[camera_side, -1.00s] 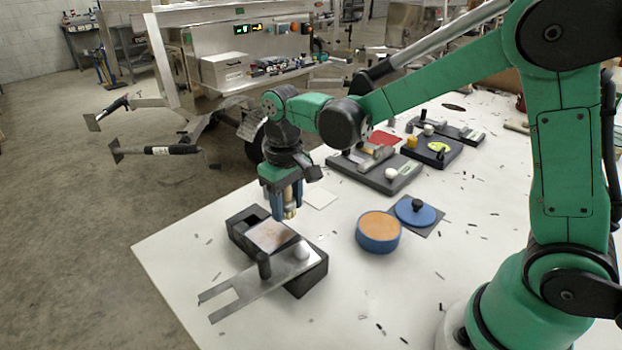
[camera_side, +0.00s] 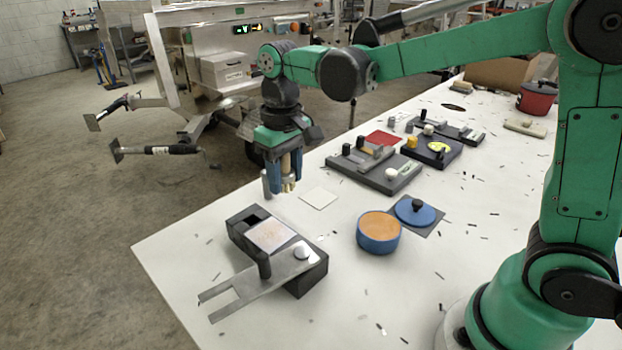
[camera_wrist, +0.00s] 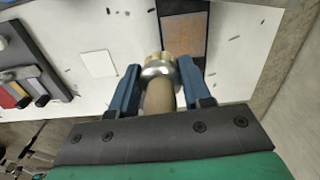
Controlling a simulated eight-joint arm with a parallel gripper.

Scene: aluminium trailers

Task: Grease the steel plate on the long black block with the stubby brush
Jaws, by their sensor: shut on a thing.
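My gripper (camera_side: 287,180) is shut on the stubby brush (camera_side: 292,165), which has a pale wooden handle, a metal collar and short bristles pointing down. The brush also shows between the blue fingers in the wrist view (camera_wrist: 159,90). It hangs in the air, apart from the plate. The long black block (camera_side: 308,278) lies on the white table at the front left. The steel plate (camera_side: 271,236) is set in its top, pale with a faint brownish tint; in the wrist view the plate (camera_wrist: 183,38) looks brown-orange and streaked.
A forked metal lever (camera_side: 255,284) with a dark post lies across the block. A blue tub (camera_side: 379,238) of tan stuff stands right of it; its blue lid (camera_side: 415,211) rests on a dark mat. A white square (camera_side: 319,199) lies behind the block. Fixtures (camera_side: 375,172) stand farther back.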

